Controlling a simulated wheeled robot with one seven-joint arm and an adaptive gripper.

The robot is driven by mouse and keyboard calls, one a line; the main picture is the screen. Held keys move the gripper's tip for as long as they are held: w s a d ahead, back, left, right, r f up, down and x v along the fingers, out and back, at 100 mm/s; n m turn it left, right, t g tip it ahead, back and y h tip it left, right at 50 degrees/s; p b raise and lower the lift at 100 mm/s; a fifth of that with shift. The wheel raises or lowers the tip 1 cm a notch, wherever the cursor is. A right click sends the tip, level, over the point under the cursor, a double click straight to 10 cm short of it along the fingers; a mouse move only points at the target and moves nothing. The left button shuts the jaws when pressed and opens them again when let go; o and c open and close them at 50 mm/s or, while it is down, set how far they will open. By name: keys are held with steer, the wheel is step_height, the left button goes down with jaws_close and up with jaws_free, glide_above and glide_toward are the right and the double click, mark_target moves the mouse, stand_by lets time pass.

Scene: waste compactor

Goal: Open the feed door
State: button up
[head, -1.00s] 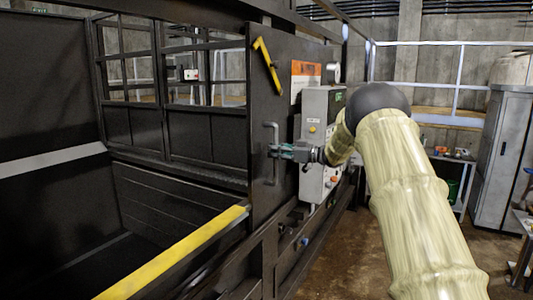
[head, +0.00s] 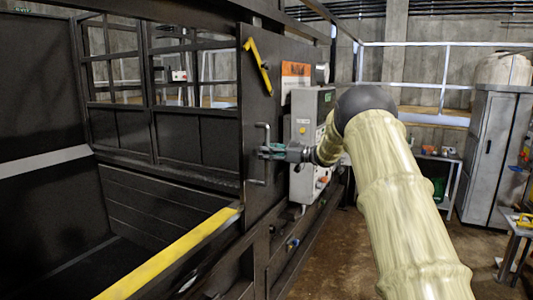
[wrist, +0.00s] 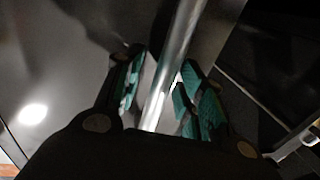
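The feed door (head: 258,100) is a dark upright panel with a yellow bar on its upper part. It stands beside the dark hopper opening, and I cannot tell whether it is ajar. My gripper (head: 266,151) is at the handle, reaching from the right. In the wrist view the handle bar (wrist: 174,65) runs between the two teal-padded fingers of my gripper (wrist: 160,90). The fingers look spread, with a gap left of the bar. The right finger is close to the bar; contact is unclear.
A grey control box (head: 310,125) stands right of the door, close to my wrist. A yellow rail edge (head: 170,255) runs along the hopper front. A grey cabinet (head: 490,155) and a small table (head: 520,228) stand at the right. Brown floor (head: 340,250) lies open between.

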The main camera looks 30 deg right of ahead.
steer(key=v, duration=1.2)
steer(key=shift+w+f, duration=0.1)
